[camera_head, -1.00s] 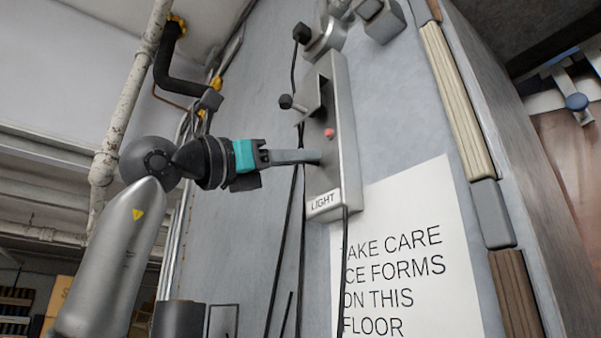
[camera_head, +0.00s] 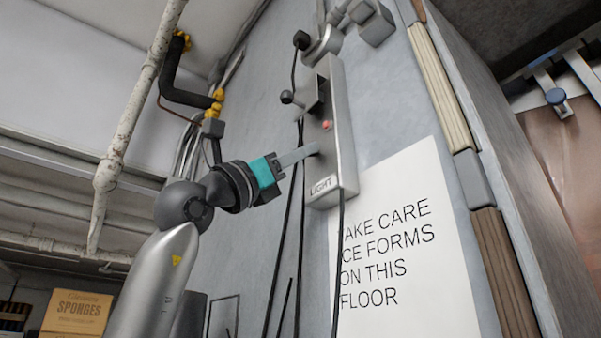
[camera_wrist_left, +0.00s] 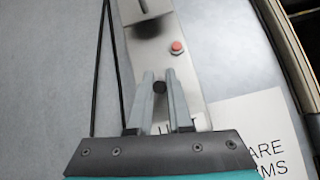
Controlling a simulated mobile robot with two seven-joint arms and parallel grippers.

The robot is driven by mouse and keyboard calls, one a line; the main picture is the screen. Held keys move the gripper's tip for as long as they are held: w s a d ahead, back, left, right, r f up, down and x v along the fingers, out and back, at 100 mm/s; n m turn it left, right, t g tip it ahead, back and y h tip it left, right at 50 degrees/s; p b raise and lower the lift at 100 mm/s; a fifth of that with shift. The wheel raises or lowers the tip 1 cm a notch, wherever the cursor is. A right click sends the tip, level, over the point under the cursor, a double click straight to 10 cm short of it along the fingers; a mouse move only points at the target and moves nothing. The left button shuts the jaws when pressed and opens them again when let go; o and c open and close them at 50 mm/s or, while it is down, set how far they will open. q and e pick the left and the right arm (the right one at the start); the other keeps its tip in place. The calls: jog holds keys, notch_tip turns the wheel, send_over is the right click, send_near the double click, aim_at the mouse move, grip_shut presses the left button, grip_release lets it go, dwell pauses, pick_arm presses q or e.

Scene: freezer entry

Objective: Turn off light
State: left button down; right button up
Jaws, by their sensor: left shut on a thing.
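The light switch box (camera_head: 343,150) is a tall grey metal panel on the wall, with a "LIGHT" label (camera_head: 323,186) at its lower end. A red button or lamp (camera_head: 327,125) sits on its face and also shows in the wrist view (camera_wrist_left: 177,47). My left gripper (camera_head: 312,150) reaches the box from the left, just below the red part. In the wrist view, its two fingers (camera_wrist_left: 160,76) are closed around a small black knob (camera_wrist_left: 159,87) on the box. The head view hides this knob behind the fingers. My right gripper is out of view.
A lever with a black ball (camera_head: 287,97) sticks out left of the box above my gripper. Black cables (camera_head: 282,240) hang below. A white warning sign (camera_head: 400,250) is at lower right. A rusty white pipe (camera_head: 135,110) and yellow-fitted valve pipe (camera_head: 180,90) stand left.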

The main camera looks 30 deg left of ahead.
pick_arm(q)
jog(key=c, duration=0.9)
grip_release()
jog(key=shift+f, duration=0.1)
jog(key=shift+h, duration=0.3)
jog(key=shift+s+r+b+v, duration=0.1)
jog(key=shift+b+v, duration=1.5)
jog(key=shift+v, duration=2.2)
jog(key=shift+s+r+b+v, duration=0.1)
jog(key=shift+b+v, duration=1.5)
jog(key=shift+v, duration=2.2)
